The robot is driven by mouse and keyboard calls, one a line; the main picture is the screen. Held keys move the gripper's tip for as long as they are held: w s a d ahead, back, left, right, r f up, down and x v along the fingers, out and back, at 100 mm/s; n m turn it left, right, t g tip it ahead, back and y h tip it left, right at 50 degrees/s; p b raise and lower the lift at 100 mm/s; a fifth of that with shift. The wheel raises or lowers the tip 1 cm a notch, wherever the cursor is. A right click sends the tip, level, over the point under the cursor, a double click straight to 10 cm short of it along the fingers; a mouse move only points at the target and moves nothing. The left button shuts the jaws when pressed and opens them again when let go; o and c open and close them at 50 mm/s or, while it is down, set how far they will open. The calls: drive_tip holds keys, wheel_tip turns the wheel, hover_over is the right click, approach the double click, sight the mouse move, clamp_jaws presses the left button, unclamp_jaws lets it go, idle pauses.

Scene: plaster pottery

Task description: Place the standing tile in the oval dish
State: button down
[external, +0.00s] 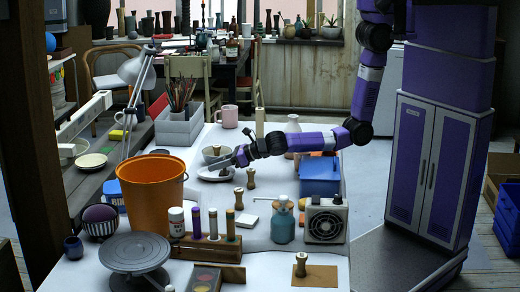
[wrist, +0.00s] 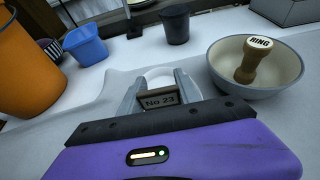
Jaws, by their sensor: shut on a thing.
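My gripper (wrist: 160,98) is shut on a small dark tile (wrist: 158,103) marked "No 23" in the wrist view. The tile's lettered face is turned to the wrist camera. A pale rounded dish rim (wrist: 160,71) shows just beyond the fingertips; the rest of the dish is hidden behind my gripper. In the external view, my gripper (external: 232,161) is low over the white table, above the pale dish (external: 212,174). The tile is too small to make out there. I cannot tell whether the tile touches the dish.
A grey bowl (wrist: 291,77) holding a wooden stamp (wrist: 253,62) marked "RING" is close on the right. An orange bucket (external: 150,195), a wooden stamp (external: 239,198) and a blue box (external: 320,177) stand around. A dark cup (wrist: 175,25) and a blue container (wrist: 85,46) are beyond.

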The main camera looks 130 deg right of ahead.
drive_tip(key=shift+f, duration=0.25)
drive_tip(key=c, duration=0.9)
unclamp_jaws()
drive_tip(key=shift+o, duration=0.2)
drive_tip(key=shift+r, duration=0.2)
drive_tip(key=shift+s+a+r, duration=0.15)
drive_tip(key=shift+a, duration=0.05)
drive_tip(key=v, duration=1.1)
drive_tip(key=shift+s, duration=0.2)
drive_tip(key=shift+a+r, duration=0.1)
drive_tip(key=shift+r, duration=0.05)
